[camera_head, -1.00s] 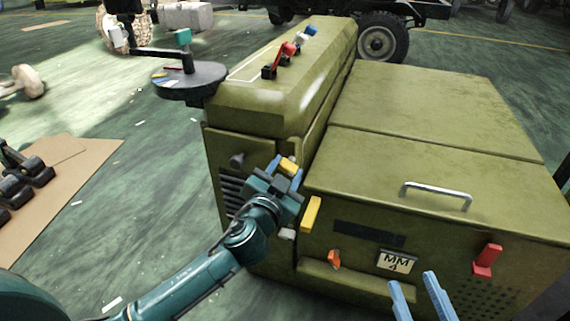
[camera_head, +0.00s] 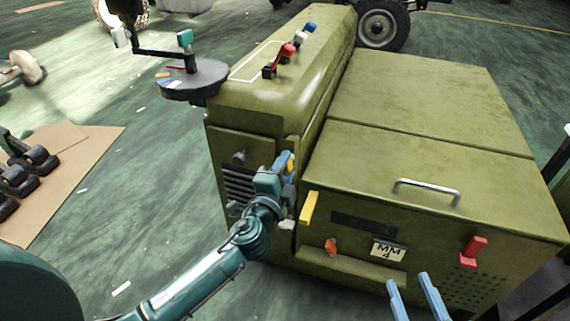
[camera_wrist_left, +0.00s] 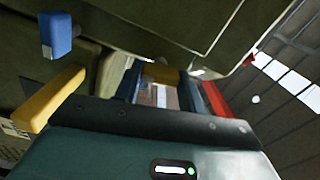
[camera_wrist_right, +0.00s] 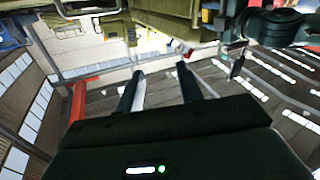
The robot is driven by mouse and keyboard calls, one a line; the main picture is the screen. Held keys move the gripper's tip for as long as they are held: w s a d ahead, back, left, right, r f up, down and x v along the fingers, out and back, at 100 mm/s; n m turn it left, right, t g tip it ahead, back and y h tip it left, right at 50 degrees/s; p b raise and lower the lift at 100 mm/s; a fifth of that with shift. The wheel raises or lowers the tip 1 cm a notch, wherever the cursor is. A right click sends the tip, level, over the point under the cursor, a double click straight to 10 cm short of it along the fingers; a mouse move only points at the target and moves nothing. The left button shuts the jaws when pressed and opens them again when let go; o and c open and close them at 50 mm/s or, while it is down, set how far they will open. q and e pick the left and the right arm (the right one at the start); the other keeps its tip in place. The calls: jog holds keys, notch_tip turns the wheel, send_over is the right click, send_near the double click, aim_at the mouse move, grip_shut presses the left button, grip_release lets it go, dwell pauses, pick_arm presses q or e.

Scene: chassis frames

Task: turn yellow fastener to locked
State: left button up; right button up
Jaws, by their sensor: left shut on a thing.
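My left gripper (camera_head: 285,165) is at the front left corner of the olive green chassis and is shut on a small yellow fastener (camera_head: 291,165), mostly hidden by the fingers. In the left wrist view the yellow fastener (camera_wrist_left: 160,73) shows between the two fingertips. Any lock marking is hidden. A longer yellow handle (camera_head: 309,207) stands on the front panel, just right of this gripper and apart from it. My right gripper (camera_head: 410,285) is open and empty in front of the panel; its spread fingers show in the right wrist view (camera_wrist_right: 160,85).
The front panel also carries an orange knob (camera_head: 330,246), an MM 4 plate (camera_head: 388,250) and a red handle (camera_head: 473,250). A metal grab bar (camera_head: 427,190) is on the lid. A round dial with a crank (camera_head: 191,80) juts out at the back left.

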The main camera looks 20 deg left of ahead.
pick_arm(q)
jog(key=shift+m+p, duration=0.4)
jog(key=shift+m, duration=0.7)
jog(key=o, duration=1)
jog(key=shift+s, duration=0.1)
jog(key=s, duration=1.3)
jog(key=shift+a, duration=0.25)
jog(key=shift+r, duration=0.1)
